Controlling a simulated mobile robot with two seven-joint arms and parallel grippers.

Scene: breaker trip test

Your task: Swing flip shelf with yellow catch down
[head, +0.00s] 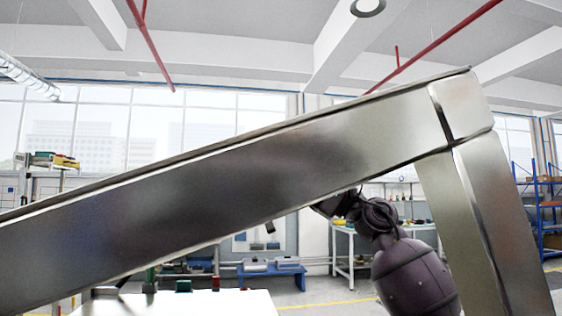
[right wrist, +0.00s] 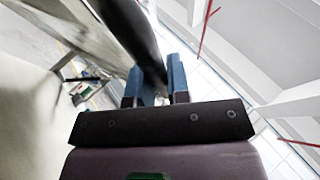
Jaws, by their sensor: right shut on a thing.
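A large brushed-metal panel, seemingly the flip shelf (head: 250,165), crosses the head view close up, tilted and rising to the right. It meets a metal upright at its right end. The yellow catch cannot be made out. My right gripper (right wrist: 154,84) shows blue fingers in the right wrist view, shut on the dark edge of a long panel (right wrist: 132,28), seemingly the same shelf. In the head view my right arm reaches up from below, and its gripper end is mostly hidden behind the panel. My left gripper is not in view.
The metal upright (head: 470,220) stands at the right. Below the panel are a white tabletop (head: 215,304) and a blue bench (head: 272,270). A white workbench (head: 345,250) and blue shelving (head: 545,205) stand farther back. Floor shows between them.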

